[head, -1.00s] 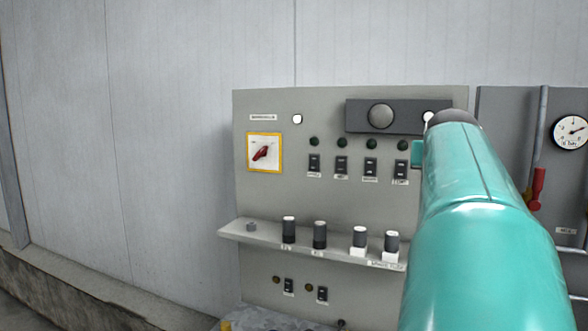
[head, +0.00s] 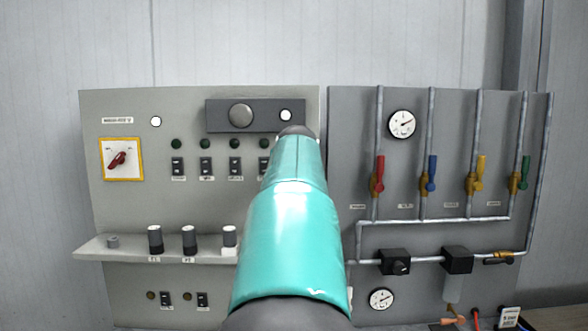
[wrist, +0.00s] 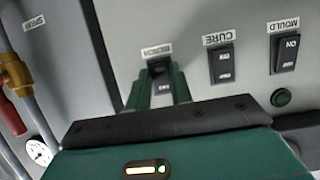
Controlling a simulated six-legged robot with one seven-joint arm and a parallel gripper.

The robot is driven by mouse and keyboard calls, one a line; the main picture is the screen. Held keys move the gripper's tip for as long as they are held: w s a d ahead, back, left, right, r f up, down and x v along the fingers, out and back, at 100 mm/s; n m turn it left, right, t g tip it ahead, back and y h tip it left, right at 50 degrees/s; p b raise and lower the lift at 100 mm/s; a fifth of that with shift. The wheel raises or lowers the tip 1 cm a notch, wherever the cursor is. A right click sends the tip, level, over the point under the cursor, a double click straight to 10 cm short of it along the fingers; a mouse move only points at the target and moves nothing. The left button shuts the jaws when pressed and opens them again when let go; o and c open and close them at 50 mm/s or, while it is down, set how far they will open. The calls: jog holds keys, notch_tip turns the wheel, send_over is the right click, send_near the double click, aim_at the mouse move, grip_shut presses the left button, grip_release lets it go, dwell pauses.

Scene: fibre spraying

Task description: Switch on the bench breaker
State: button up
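The bench breaker (wrist: 160,68) is a black rocker switch on a grey panel, under a "BENCH" label in the wrist view. My gripper (wrist: 160,84) has its two green fingers just at this switch, one on each side, with a gap between them through which part of the rocker shows. I cannot tell whether the fingers touch it or which way the rocker is set. In the head view, the rightmost rocker (head: 264,164) of the row is partly hidden by my teal arm, and my fingers are hidden behind the arm.
The "CURE" (wrist: 222,64) and "MOULD" (wrist: 286,53) switches sit beside it in the wrist view. A red rotary switch (head: 120,160) is at the panel's left. A shelf (head: 135,246) with knobs juts out below. A pipe panel (head: 345,140) with coloured valves stands right.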

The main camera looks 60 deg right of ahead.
grip_shut()
jog(key=shift+w+a+f+t+h, duration=0.15)
jog(key=shift+f+t+h, duration=0.25)
jog(key=shift+t+h, duration=0.5)
jog(key=shift+h, duration=0.5)
jog(key=o, duration=0.8)
grip_release()
